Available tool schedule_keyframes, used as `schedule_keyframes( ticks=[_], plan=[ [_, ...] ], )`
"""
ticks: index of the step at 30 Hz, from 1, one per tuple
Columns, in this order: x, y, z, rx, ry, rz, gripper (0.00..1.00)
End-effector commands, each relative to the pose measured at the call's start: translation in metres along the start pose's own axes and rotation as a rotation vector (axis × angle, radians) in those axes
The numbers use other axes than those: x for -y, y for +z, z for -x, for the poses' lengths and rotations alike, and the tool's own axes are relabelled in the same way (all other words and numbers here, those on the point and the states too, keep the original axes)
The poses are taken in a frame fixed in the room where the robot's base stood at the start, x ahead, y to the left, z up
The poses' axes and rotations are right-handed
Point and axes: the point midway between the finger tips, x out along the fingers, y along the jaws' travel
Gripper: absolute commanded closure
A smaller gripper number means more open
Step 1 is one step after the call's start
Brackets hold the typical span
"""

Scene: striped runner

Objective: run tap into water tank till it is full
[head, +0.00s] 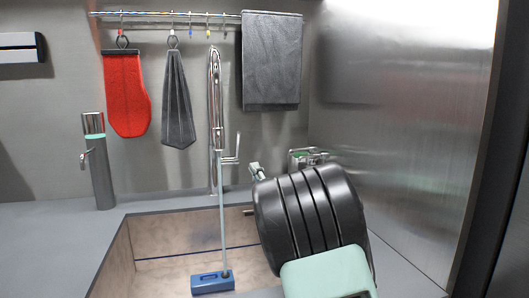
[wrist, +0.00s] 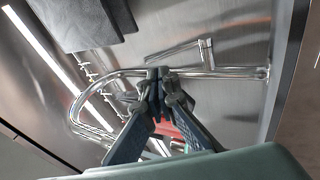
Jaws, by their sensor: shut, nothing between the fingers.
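The chrome tap (head: 215,100) stands behind the sink. Its side lever (head: 232,159) sticks out to the right with its thin handle up. A thin pale blue column, looking like running water (head: 222,215), drops from the spout to the blue water tank (head: 212,282) on the sink floor. The tank's fill level cannot be seen. My gripper (head: 255,171) shows only in part past my dark arm, right of the lever and apart from it. In the wrist view my gripper (wrist: 158,76) is shut and empty, with the tap (wrist: 120,75) beyond it.
The sink (head: 165,232) is set into a grey counter (head: 45,235). A dispenser (head: 101,165) stands left. A red mitt (head: 126,95), grey cloth (head: 178,105) and towel (head: 271,60) hang from a rail. A metal wall (head: 410,130) closes the right side. A small green-topped item (head: 307,157) stands behind my arm.

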Motion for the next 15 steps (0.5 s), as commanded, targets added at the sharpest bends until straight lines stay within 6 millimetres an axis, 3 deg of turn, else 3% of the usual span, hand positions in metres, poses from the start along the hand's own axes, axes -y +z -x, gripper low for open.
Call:
schedule_keyframes(
  ticks=[3, 8, 15],
  plan=[
    [0.000, -0.013, -0.002, -0.021, 0.012, 0.051, 1.00],
    [-0.001, -0.015, -0.009, -0.025, 0.017, 0.069, 1.00],
    [-0.001, -0.016, -0.043, -0.025, 0.019, 0.068, 1.00]
  ],
)
